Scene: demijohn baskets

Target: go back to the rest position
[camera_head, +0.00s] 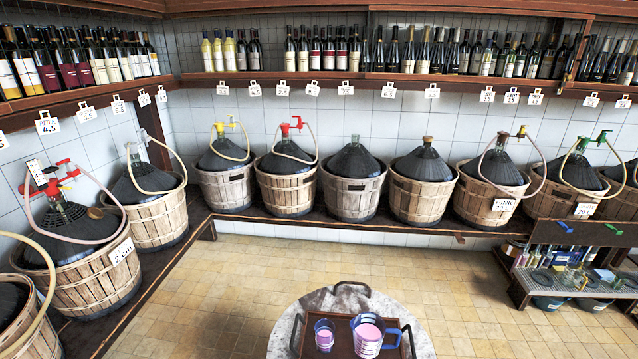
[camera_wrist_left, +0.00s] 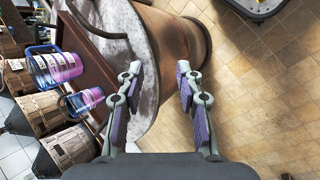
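My left gripper (camera_wrist_left: 158,85) shows in the left wrist view with its two fingers apart and nothing between them. It hangs beside the round stone-topped table (camera_wrist_left: 142,68), over the tiled floor side. The table (camera_head: 420,335) also shows at the bottom of the head view. On it is a dark tray (camera_head: 402,322) holding a pitcher (camera_head: 367,336) with pink liquid and a smaller cup (camera_head: 324,335) with pink liquid. The pitcher (camera_wrist_left: 58,66) and the cup (camera_wrist_left: 85,100) also show at the left of the wrist view. Neither gripper is in the head view.
Demijohn baskets (camera_head: 285,188) stand on a ledge along the back and left walls. Bottles line the shelf (camera_head: 375,80) above. A low rack (camera_head: 560,285) with bottles and tubs stands at the right. The tiled floor (camera_head: 240,270) is clear around the table.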

